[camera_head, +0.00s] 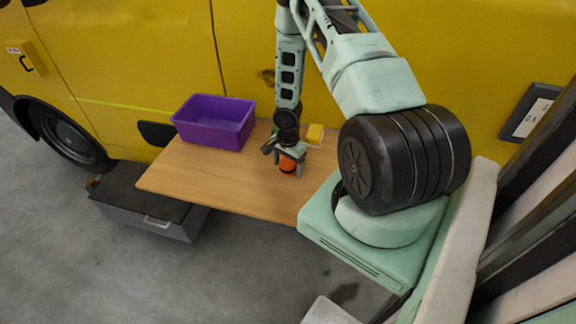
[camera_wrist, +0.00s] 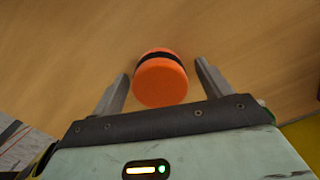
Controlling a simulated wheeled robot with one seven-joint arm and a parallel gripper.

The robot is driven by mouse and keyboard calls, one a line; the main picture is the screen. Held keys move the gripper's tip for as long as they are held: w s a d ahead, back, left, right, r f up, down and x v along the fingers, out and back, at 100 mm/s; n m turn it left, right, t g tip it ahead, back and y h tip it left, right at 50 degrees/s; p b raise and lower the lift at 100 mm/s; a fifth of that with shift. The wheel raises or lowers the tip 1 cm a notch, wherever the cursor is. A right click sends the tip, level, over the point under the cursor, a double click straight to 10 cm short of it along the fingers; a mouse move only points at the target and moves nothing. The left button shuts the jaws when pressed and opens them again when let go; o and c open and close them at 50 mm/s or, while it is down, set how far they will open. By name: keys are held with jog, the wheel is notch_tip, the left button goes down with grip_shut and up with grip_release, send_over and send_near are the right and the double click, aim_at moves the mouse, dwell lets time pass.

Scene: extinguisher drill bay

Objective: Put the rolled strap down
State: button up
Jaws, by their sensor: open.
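The rolled strap is an orange roll with a dark band (camera_wrist: 160,82). In the wrist view it lies between my two open fingers, with a gap visible on each side. In the head view the rolled strap (camera_head: 288,164) is at the wooden table top (camera_head: 210,187), just below my gripper (camera_head: 286,166). My gripper also shows in the wrist view (camera_wrist: 160,85), its fingers spread apart on either side of the strap. The strap appears to rest on the table, but its underside is hidden.
A purple bin (camera_head: 214,122) stands at the table's back left. A yellow object (camera_head: 315,134) lies behind my gripper, and something green beside the bin is mostly hidden. A yellow vehicle (camera_head: 140,50) stands behind the table. A grey case (camera_head: 140,205) is on the floor at left. The table's front left is clear.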

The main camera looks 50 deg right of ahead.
jog(key=shift+c, duration=0.3)
jog(key=c, duration=1.2)
jog(key=shift+r, duration=0.1)
